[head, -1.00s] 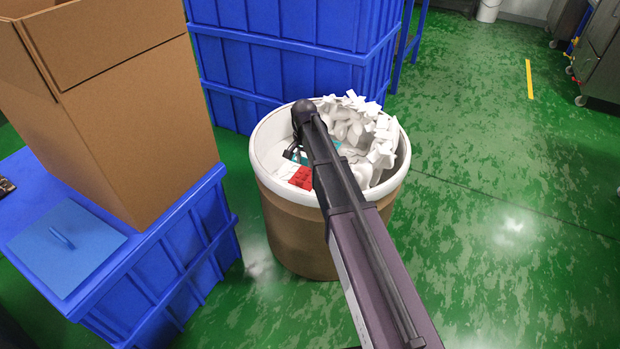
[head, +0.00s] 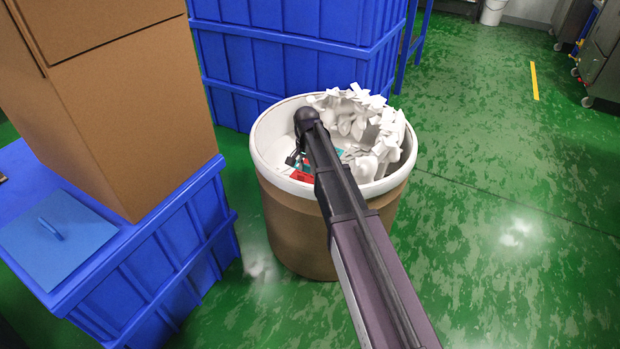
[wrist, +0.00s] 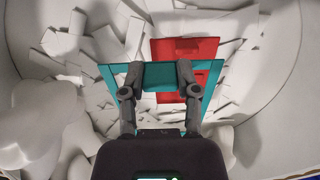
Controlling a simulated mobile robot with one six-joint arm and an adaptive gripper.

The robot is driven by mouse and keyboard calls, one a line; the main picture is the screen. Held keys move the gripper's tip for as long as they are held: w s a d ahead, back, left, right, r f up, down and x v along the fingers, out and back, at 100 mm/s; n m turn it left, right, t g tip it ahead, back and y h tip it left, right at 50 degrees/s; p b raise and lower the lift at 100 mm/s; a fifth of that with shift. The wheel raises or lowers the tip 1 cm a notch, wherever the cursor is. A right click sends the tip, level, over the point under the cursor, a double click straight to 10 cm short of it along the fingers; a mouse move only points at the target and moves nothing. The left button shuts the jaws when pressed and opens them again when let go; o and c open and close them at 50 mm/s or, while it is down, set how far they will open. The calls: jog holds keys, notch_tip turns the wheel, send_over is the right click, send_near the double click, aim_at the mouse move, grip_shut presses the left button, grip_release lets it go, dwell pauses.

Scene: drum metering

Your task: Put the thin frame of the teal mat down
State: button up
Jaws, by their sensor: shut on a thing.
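My gripper (wrist: 159,72) is shut on the teal frame (wrist: 160,80), with one finger at each side of its teal block. The frame's thin outline spreads left and right behind the fingers in the wrist view. Red pieces (wrist: 190,46) show behind it and through its opening. In the head view my gripper (head: 298,153) is down inside the drum, largely hidden by my arm, with a bit of teal (head: 339,152) and red (head: 302,175) beside it. I cannot tell whether the frame touches what lies below.
The brown drum (head: 295,235) has a pale rim around my arm. White foam pieces (head: 365,115) heap at its far right, and pale scraps lie inside. A cardboard box (head: 130,120) and a blue panel (head: 58,240) sit on a blue crate at left. Blue crates (head: 290,65) stand behind.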

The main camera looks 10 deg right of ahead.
aim_at(307, 172)
jog(key=shift+f, duration=0.1)
jog(key=shift+f+b, duration=1.75)
jog(key=shift+b, duration=0.15)
jog(key=shift+f+b, duration=0.6)
jog(key=o, duration=1)
jog(key=shift+c, duration=0.2)
jog(key=shift+r, duration=0.2)
notch_tip(307, 172, up, 13)
jog(key=p, duration=1.3)
